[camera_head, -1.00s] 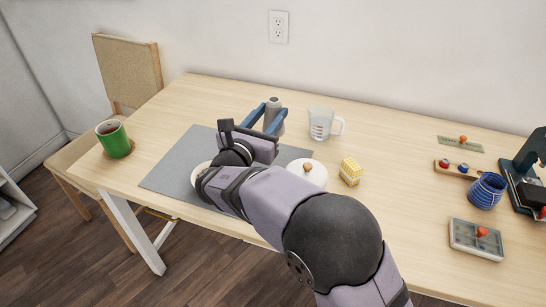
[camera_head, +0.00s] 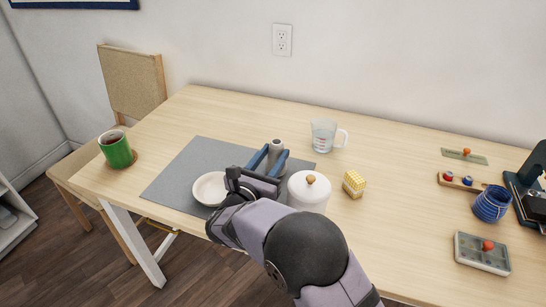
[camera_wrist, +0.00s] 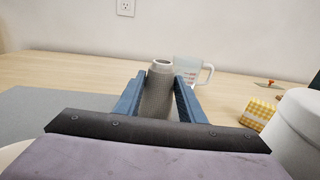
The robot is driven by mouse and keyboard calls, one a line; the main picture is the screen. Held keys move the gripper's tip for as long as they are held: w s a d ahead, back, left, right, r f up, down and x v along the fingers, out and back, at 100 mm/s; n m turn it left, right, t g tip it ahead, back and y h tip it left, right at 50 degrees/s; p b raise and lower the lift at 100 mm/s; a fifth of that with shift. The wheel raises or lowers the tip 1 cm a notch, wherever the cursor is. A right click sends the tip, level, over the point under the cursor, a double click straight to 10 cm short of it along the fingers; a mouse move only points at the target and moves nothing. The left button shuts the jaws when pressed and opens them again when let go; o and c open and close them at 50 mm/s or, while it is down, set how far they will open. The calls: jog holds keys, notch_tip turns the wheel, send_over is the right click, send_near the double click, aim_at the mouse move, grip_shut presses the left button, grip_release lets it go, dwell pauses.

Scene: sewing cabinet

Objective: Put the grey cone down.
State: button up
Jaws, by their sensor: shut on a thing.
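The grey cone (camera_head: 277,148) is held upright between the blue fingers of my gripper (camera_head: 270,158). In the wrist view the cone (camera_wrist: 158,92) shows between both fingers, its narrow open top pointing up. My gripper is shut on it. The cone is over or near the right part of the grey mat (camera_head: 178,170), left of the white lidded pot. Its base is hidden by the gripper, so I cannot tell whether it touches the surface.
The white lidded pot (camera_head: 308,193) stands close to the right of the gripper. A white bowl (camera_head: 208,188) is on the mat at the left. A measuring cup (camera_head: 324,136) and a yellow checked block (camera_head: 354,184) stand to the right. A green mug (camera_head: 116,152) is at the far left.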

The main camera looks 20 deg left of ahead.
jog(key=shift+f, duration=0.2)
jog(key=shift+f, duration=0.15)
jog(key=o, duration=1.1)
jog(key=shift+c, duration=0.2)
jog(key=shift+r, duration=0.25)
jog(key=s, duration=0.8)
jog(key=s+a, duration=0.1)
jog(key=s, duration=0.3)
jog(key=shift+f, duration=0.1)
